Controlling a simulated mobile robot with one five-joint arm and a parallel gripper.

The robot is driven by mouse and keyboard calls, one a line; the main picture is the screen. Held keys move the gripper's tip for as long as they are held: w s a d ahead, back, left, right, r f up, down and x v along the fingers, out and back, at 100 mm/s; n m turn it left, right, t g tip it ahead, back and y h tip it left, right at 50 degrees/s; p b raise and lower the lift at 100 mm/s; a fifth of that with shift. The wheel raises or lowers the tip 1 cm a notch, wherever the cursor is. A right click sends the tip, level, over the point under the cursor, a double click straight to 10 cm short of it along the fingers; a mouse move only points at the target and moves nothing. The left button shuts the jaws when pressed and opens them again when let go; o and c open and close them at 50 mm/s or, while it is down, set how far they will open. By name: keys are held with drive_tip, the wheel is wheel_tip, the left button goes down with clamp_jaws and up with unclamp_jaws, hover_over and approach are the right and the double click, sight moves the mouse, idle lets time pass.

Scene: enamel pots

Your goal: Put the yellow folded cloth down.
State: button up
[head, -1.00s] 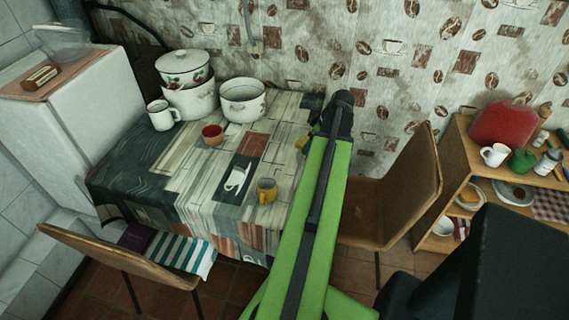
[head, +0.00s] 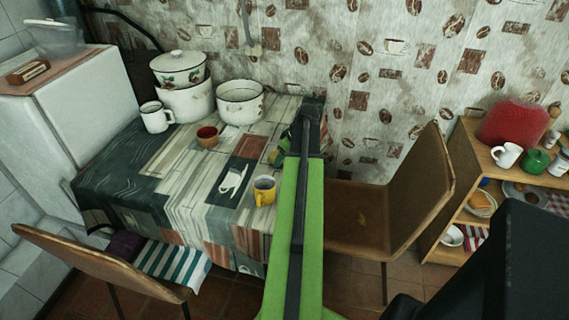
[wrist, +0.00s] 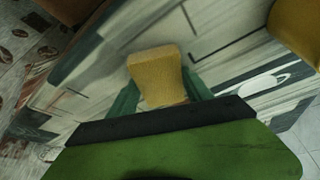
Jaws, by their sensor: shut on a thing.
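The yellow folded cloth (wrist: 155,72) is a small, thick block in the wrist view. My gripper (wrist: 158,90) is shut on it, with one green finger on each side. In the head view my gripper (head: 277,155) is over the right part of the table, near its right edge. The cloth cannot be made out clearly there, and part of the gripper is behind my arm. The patterned tabletop (head: 180,160) lies beneath the cloth. I cannot tell whether the cloth touches it.
A yellow mug (head: 264,190) stands on the table near my arm. A red-brown bowl (head: 207,138), a white mug (head: 156,117) and white pots (head: 240,103) stand farther left and back. A chair (head: 390,205) is at the right. Bare tabletop lies between bowl and gripper.

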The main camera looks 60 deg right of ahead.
drive_tip(key=o, duration=0.7)
drive_tip(key=shift+f, duration=0.15)
drive_tip(key=o, duration=0.5)
drive_tip(key=shift+r, duration=0.2)
drive_tip(key=shift+r+p, duration=0.3)
drive_tip(key=shift+p, duration=0.2)
drive_tip(key=p+v, duration=1)
drive_tip(key=v, duration=0.1)
drive_tip(key=shift+s+r, duration=0.15)
drive_tip(key=shift+r, duration=0.05)
